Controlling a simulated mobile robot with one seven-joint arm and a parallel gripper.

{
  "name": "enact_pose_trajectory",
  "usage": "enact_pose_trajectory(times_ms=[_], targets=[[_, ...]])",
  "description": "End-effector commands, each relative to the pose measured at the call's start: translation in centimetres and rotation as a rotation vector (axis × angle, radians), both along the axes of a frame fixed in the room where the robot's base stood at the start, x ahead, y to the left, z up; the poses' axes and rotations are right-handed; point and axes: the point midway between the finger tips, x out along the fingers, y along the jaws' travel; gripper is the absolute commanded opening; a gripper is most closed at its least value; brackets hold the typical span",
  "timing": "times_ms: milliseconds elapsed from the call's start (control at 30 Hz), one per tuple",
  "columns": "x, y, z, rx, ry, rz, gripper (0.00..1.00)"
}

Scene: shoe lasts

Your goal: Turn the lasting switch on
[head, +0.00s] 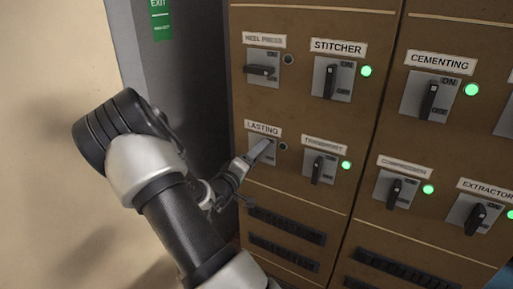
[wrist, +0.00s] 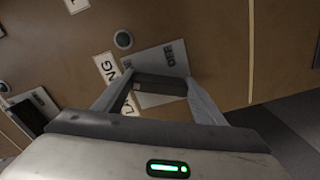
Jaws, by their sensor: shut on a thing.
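The lasting switch (head: 268,152) sits on a grey plate under its LASTING label (head: 264,129) on the brown cabinet. Its lamp (head: 283,147) is dark; the lamp (wrist: 123,40) is dark in the wrist view too. My gripper (head: 256,157) reaches it from the lower left and covers much of the plate. In the wrist view my gripper (wrist: 160,88) has its two fingers on either side of the dark switch handle (wrist: 160,84), shut on it. The handle is mostly hidden in the head view.
The heel press switch (head: 261,71) above has a horizontal handle and a dark lamp. The stitcher (head: 331,80), transport (head: 318,168) and cementing (head: 430,100) switches have near-upright handles and green lamps. Vent slots (head: 288,224) lie below. A grey panel (head: 160,75) stands at the left.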

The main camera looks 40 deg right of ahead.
Motion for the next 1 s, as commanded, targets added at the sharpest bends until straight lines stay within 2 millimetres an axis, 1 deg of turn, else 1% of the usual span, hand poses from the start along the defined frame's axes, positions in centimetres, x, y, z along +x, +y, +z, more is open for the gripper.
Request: enact_pose_trajectory(times_ms=[33,200,500,700,1000], targets=[[-0.04,0.05,0.37,-0.017,0.044,0.0,0.42],[-0.01,0.05,0.28,-0.073,0.177,0.001,0.42],[-0.06,0.02,0.15,-0.141,0.345,0.0,0.42],[-0.05,0.02,0.1,-0.165,0.403,0.001,0.42],[-0.06,0.02,0.02,-0.174,0.427,0.0,0.42]])
